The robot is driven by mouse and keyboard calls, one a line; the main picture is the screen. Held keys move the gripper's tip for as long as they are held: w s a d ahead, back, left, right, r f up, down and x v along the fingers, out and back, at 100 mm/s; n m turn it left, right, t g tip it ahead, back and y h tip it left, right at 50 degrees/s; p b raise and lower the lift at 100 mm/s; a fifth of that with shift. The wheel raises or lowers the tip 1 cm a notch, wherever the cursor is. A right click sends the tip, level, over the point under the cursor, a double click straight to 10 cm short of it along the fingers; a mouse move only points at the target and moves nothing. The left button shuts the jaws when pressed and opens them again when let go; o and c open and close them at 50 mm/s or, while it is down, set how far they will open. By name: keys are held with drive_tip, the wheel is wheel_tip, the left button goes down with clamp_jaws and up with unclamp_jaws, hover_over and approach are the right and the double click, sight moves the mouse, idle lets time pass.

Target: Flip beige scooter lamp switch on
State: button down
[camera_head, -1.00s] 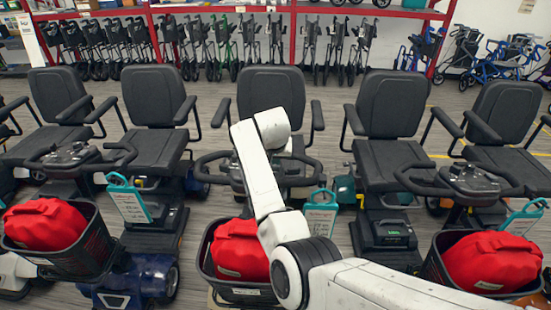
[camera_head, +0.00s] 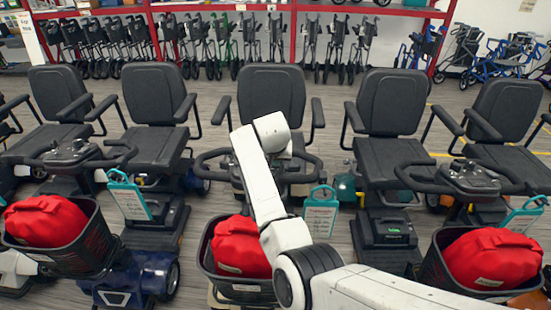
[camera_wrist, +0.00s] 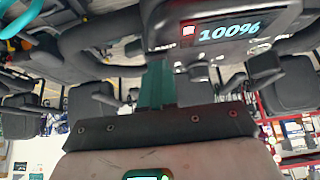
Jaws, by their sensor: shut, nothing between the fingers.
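The middle scooter (camera_head: 222,297), with a pale beige body edge, stands in front of me with a red bag (camera_head: 240,247) in its front basket (camera_head: 207,257). My arm covers most of its console in the head view. In the wrist view the console's display (camera_wrist: 230,30) reads 100% at the top, with small knobs and levers (camera_wrist: 200,71) at its lower edge. I cannot tell which one is the lamp switch, or its position. My gripper (camera_wrist: 157,66) shows as a narrow teal pair of fingers, shut and empty, its tips close to the console edge; contact cannot be told.
A blue scooter (camera_head: 126,292) stands at the left and another scooter with a red bag (camera_head: 492,259) at the right. Black handlebars (camera_wrist: 95,35) cross the wrist view. Grey floor shows between the seats; walkers on a red rack stand behind.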

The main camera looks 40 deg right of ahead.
drive_tip(key=shift+w+d+r, duration=0.3)
drive_tip(key=shift+w+d, duration=0.25)
drive_tip(key=shift+d, duration=0.1)
drive_tip(key=shift+r, duration=0.1)
drive_tip(key=shift+r, duration=0.2)
drive_tip(key=r+p, duration=0.2)
drive_tip(key=r, duration=0.1)
drive_tip(key=shift+w+d+r+p, duration=0.2)
drive_tip(key=shift+w+d+p, duration=0.1)
drive_tip(key=shift+p, duration=0.1)
drive_tip(key=shift+r, duration=0.35)
drive_tip(key=b+v, duration=0.1)
drive_tip(key=v, duration=0.8)
drive_tip(key=shift+r, duration=0.2)
